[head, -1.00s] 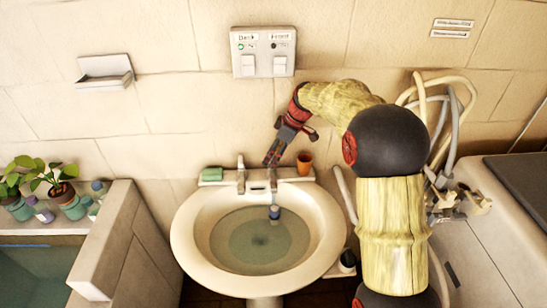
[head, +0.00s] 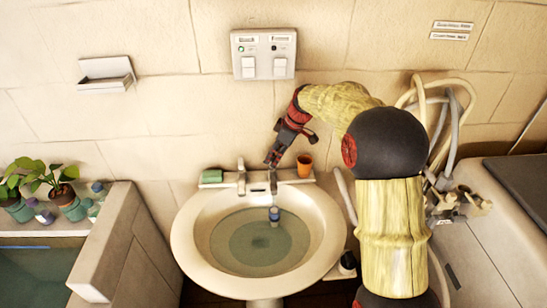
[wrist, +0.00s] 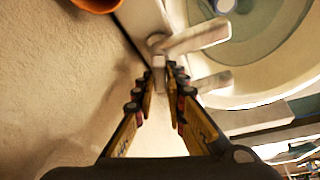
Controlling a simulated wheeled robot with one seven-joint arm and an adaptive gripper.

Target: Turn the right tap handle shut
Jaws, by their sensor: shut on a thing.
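The right tap (head: 273,184) stands on the back rim of the washbasin (head: 190,235). In the wrist view its pale spout (wrist: 198,38) reaches out over the bowl. My gripper (head: 270,163) comes down from above onto this tap. In the wrist view my gripper (wrist: 166,76) is shut on the tap's small pale handle (wrist: 158,72), which shows between the fingertips. The fingers hide part of it. The left tap (head: 241,176) stands apart to the left; a second pale spout (wrist: 212,83) shows beside my fingers in the wrist view.
An orange cup (head: 305,165) stands close right of the right tap. Water (head: 245,240) stands in the bowl, with a small blue-topped object (head: 274,214) below the right tap. The wall is close behind.

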